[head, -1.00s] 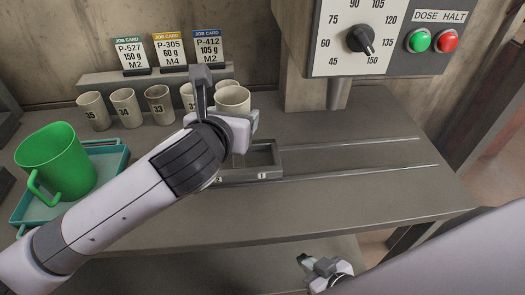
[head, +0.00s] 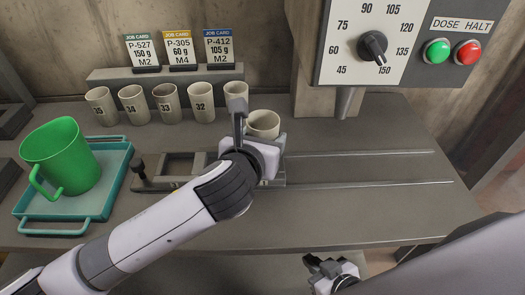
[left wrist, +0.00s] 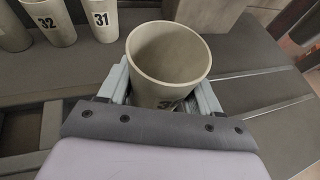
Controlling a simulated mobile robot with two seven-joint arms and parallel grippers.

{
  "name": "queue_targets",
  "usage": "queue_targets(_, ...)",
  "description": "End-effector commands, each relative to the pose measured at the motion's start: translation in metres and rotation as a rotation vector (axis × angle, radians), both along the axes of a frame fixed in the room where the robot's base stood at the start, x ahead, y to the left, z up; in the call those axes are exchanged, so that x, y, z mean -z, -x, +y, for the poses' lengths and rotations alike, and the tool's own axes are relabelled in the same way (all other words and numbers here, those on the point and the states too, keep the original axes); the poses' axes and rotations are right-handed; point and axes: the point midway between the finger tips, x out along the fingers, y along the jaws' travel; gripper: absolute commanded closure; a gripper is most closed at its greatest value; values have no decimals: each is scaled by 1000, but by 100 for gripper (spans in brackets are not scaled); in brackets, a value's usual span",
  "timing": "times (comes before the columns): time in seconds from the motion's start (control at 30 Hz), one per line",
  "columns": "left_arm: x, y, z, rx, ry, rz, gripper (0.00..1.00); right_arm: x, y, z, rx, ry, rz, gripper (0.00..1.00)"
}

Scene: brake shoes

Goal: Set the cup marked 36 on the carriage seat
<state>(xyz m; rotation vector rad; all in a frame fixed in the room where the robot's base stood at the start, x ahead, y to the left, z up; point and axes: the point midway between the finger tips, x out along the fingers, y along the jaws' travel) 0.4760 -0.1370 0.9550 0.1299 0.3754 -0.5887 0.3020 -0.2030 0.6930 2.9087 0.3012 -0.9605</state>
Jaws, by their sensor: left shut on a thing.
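A beige cup (head: 263,124) is held upright in my left gripper (left wrist: 162,88). The gripper is shut on the cup, with one finger on each side in the left wrist view. In the head view it appears over the right part of the grey carriage (head: 180,167), which is partly hidden by my left arm. I cannot tell whether the cup's bottom touches the carriage. My right gripper (head: 322,266) is low at the bottom of the head view, away from the cups; its jaws are unclear.
Cups marked 35 (head: 101,106), 34 (head: 134,104), 33 (head: 166,103), 32 (head: 201,102) and 31 (left wrist: 102,20) stand in a row behind. A green jug (head: 62,157) stands on a teal tray (head: 115,180) at left. Rails (head: 370,184) run clear to the right.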

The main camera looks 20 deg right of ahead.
Motion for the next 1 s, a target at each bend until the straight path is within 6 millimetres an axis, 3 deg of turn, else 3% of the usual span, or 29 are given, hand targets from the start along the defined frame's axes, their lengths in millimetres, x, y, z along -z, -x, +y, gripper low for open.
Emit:
queue_targets(0.2, 32, 0, 0, -1, -2, 4, 70, 4, 0, 0, 0, 0, 0, 100)
queue_targets(0.6, 37, 0, 0, 0, -1, 0, 70, 4, 0, 0, 0, 0, 0, 100)
queue_targets(0.63, 37, 0, 0, 0, -1, 0, 30, 4, 0, 0, 0, 0, 0, 100)
queue_targets(0.7, 37, 0, 0, 0, -1, 0, 11, 4, 0, 0, 0, 0, 0, 100)
queue_targets(1.0, 36, 0, 0, 1, 0, 1, 11, 4, 0, 0, 1, -1, 0, 100)
